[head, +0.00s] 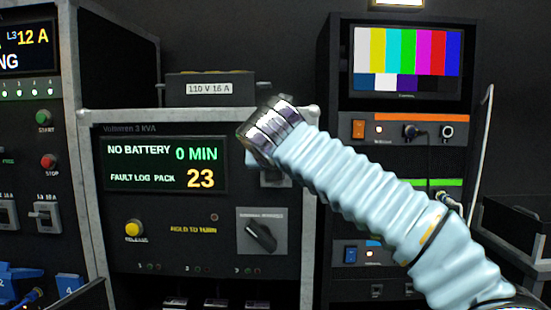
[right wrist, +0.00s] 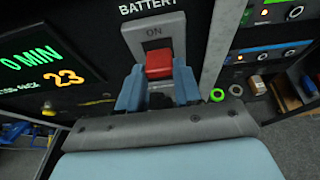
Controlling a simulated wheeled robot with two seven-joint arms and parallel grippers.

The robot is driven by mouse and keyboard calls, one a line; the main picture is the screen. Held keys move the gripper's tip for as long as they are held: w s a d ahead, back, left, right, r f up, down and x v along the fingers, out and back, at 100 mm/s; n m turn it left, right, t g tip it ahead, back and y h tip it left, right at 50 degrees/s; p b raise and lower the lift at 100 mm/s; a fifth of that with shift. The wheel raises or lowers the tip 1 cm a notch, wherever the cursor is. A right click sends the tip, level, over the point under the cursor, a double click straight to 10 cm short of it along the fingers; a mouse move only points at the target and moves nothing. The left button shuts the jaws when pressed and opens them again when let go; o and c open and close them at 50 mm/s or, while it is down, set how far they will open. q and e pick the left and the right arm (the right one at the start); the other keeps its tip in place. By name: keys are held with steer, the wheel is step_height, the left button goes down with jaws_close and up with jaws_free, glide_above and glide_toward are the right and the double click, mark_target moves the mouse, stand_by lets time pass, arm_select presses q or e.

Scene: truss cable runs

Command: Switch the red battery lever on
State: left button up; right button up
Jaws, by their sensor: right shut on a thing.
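The red battery lever (right wrist: 159,65) sits on a grey plate (right wrist: 154,34) marked ON, under the word BATTERY. It stands just below the ON mark; its exact angle is hard to tell. My right gripper (right wrist: 158,88) has its two blue fingers on either side of the lever, shut on it. In the head view my right arm comes in from the right and hides the lever; only part of its plate (head: 275,179) shows. The unit's screen (head: 165,165) reads NO BATTERY, 0 MIN and FAULT LOG PACK 23. My left gripper is out of view.
Below the screen are a yellow release button (head: 133,229) and a black rotary switch (head: 262,236). A rack with a colour-bar monitor (head: 406,62) stands at the right. A panel with a green START button (head: 43,117) and a red STOP button (head: 48,161) stands at the left.

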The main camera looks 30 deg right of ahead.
steer(key=shift+w+d+r+g+y, duration=0.1)
steer(key=shift+w+r+g+y, duration=0.2)
steer(key=shift+r+g+y, duration=0.6)
steer(key=shift+d+g+h, duration=0.1)
steer(key=shift+g+h, duration=0.2)
steer(key=shift+g, duration=0.1)
steer(key=o, duration=1.1)
steer(key=shift+f, duration=0.1)
steer(key=shift+c, duration=0.2)
steer(key=v, duration=0.7)
steer(key=shift+s, duration=0.15)
